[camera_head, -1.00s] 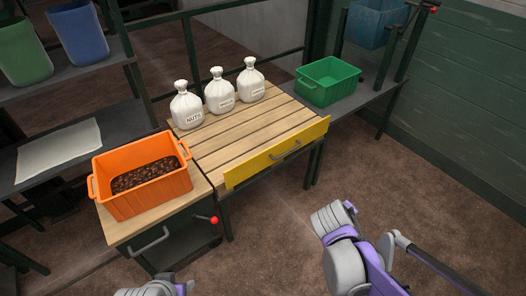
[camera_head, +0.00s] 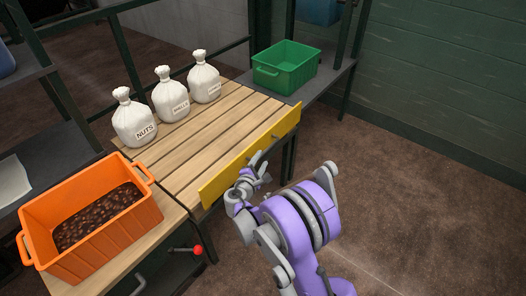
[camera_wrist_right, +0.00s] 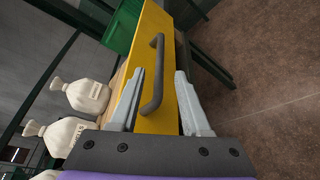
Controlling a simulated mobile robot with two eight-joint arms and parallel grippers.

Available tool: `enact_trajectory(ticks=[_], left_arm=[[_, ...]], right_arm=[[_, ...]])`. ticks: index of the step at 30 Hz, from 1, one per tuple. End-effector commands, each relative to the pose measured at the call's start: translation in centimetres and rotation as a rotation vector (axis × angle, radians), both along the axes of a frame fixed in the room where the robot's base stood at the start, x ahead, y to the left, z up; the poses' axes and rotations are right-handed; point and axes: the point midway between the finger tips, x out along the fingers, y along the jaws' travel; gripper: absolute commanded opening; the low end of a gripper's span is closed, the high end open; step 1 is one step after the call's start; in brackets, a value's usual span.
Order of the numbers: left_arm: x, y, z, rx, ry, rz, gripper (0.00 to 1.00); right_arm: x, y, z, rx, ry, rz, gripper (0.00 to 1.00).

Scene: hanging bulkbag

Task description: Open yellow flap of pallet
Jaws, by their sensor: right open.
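The yellow flap (camera_head: 222,178) stands upright along the front edge of the slatted wooden pallet table (camera_head: 190,150). In the right wrist view the flap (camera_wrist_right: 150,60) carries a dark bar handle (camera_wrist_right: 157,75). My right gripper (camera_head: 262,168) is in front of the flap near its handle, which it largely hides in the head view. In the wrist view its two fingers (camera_wrist_right: 160,75) are apart, and the handle's lower end lies between them. I cannot tell whether they touch it. My left gripper is out of view.
Three white sacks (camera_head: 170,95) stand at the back of the pallet. An orange crate (camera_head: 130,225) of dark contents is at the left, with a red knob (camera_head: 198,250) near it. A green crate (camera_head: 286,68) sits on the far right shelf. The floor at right is clear.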

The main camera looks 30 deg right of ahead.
Motion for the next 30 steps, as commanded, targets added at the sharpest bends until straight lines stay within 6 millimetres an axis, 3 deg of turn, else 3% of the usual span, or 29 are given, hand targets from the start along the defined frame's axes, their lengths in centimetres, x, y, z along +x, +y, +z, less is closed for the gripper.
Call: enact_trajectory(ticks=[10,23,24,30], left_arm=[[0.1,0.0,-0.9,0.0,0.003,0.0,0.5],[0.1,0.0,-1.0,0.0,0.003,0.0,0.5],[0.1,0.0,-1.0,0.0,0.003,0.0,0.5],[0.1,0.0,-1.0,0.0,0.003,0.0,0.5]], right_arm=[[3.9,-4.5,-1.4,0.001,0.0,-0.002,0.47],[4.8,-5.4,-1.6,0.002,0.0,0.0,0.47],[4.8,-5.4,-1.6,0.002,0.0,0.0,0.45],[4.8,-5.4,-1.6,0.002,-0.001,0.0,0.09]])
